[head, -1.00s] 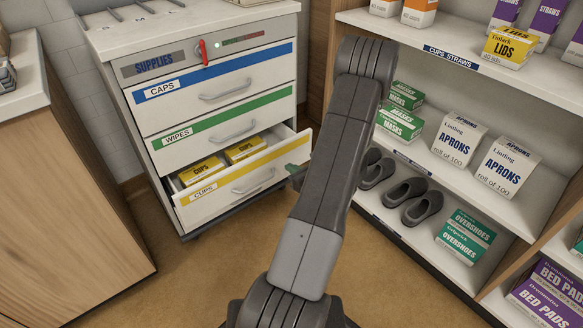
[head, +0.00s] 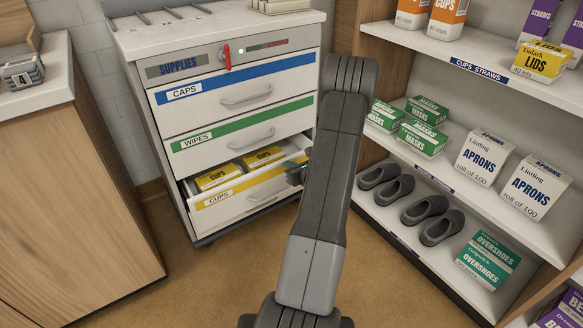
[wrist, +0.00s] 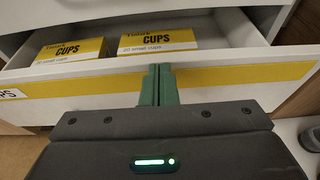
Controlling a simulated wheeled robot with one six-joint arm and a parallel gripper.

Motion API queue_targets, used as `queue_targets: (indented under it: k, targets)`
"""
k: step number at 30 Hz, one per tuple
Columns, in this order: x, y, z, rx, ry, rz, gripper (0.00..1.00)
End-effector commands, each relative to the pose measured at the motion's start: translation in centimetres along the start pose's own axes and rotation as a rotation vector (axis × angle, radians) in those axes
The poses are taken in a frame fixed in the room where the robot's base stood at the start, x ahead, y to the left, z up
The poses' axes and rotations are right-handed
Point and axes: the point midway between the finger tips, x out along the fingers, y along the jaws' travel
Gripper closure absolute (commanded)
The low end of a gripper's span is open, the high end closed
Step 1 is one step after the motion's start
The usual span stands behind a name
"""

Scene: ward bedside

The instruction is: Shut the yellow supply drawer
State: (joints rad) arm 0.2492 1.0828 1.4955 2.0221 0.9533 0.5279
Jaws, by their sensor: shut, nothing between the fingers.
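The yellow-striped supply drawer (head: 240,200), labelled CUPS, is the lowest of three in the white cabinet. It stands partly open, with yellow cups boxes (head: 219,177) inside. In the wrist view the drawer front (wrist: 240,82) spans the picture, with two cups boxes (wrist: 70,50) behind it. My gripper (wrist: 158,72) is shut and empty, its green fingertips at the drawer front near the yellow band. They look to be against it, though contact is hard to tell. In the head view my gripper (head: 297,172) is at the drawer's right end, partly hidden by my arm.
The caps drawer (head: 200,97) and wipes drawer (head: 215,137) above are shut. A red key (head: 227,57) sticks out of the cabinet's top panel. Shelves at the right hold masks, aprons, grey shoes (head: 425,220) and other boxes. The floor (head: 180,270) in front is clear.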

Motion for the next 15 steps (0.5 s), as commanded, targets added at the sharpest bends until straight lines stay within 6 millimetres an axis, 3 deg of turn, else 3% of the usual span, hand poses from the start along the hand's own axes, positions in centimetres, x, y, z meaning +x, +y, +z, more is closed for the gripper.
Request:
queue_targets:
  k: [4, 12, 15]
  targets:
    - [0.7, 0.0, 0.1, -0.002, 0.0, 0.002, 1.0]
    - [6.0, 0.1, 1.7, -0.004, -0.001, 0.003, 1.0]
    - [7.1, 0.1, 2.1, -0.002, 0.0, 0.002, 1.0]
